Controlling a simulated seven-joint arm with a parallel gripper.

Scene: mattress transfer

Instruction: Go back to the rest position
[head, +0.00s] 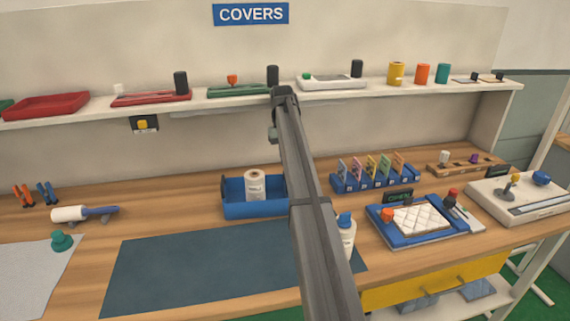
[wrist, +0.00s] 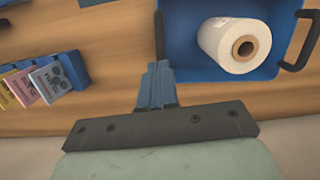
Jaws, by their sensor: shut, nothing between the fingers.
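My gripper (wrist: 157,72) is shut and empty in the wrist view, its fingertips pointing at the bench area between the blue bin (wrist: 179,62) and the card rack (wrist: 71,67). In the head view my arm rises through the middle of the picture and hides part of the bench; the fingers cannot be made out there. A white quilted mattress (head: 418,219) lies in a blue tray (head: 396,243) on the right of the bench. The bin also shows in the head view (head: 240,210), left of my arm, with a white roll (head: 255,185) in it.
A shelf (head: 215,104) with trays and jars runs along the back. A white bottle (head: 347,238) stands beside my arm. The card rack (head: 385,182) and a grey device (head: 520,205) are on the right. A dark mat (head: 190,270) lies clear at the front.

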